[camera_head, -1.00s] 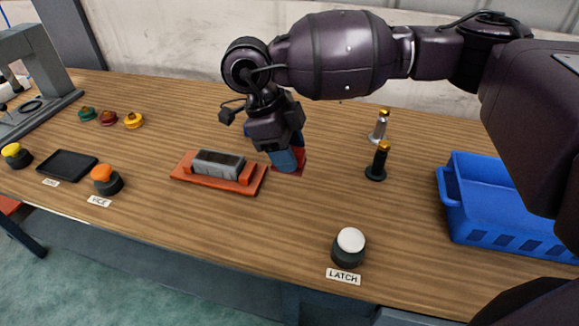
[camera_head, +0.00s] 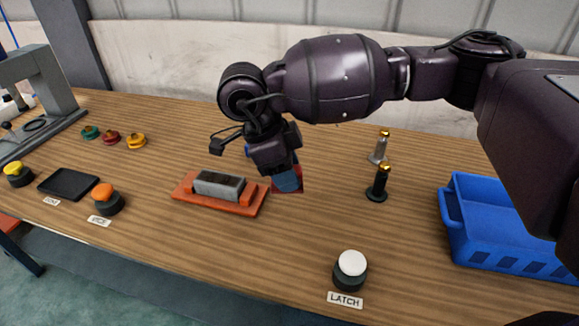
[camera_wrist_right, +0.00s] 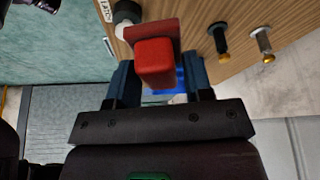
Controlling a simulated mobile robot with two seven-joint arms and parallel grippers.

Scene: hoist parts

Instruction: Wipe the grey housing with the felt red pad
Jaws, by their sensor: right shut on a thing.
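The grey housing (camera_head: 219,184) is a dark-topped block seated in an orange-red holder (camera_head: 190,196) on the table. My right gripper (camera_head: 287,182) is just right of the holder, pointing down, apart from the housing. It is shut on the red pad (camera_head: 298,186), which is mostly hidden by the fingers in the head view. In the right wrist view, the pad's red block (camera_wrist_right: 155,62) sits between the two blue fingers, with a wider red plate beyond it. I cannot tell whether the pad touches the table. My left gripper is not in view.
Two upright pins, one black (camera_head: 378,185) and one silver (camera_head: 378,148), stand right of the gripper. A blue bin (camera_head: 452,220) is at the right. The white LATCH button (camera_head: 351,265) is in front. A black tray (camera_head: 68,184) and orange button (camera_head: 104,196) are left.

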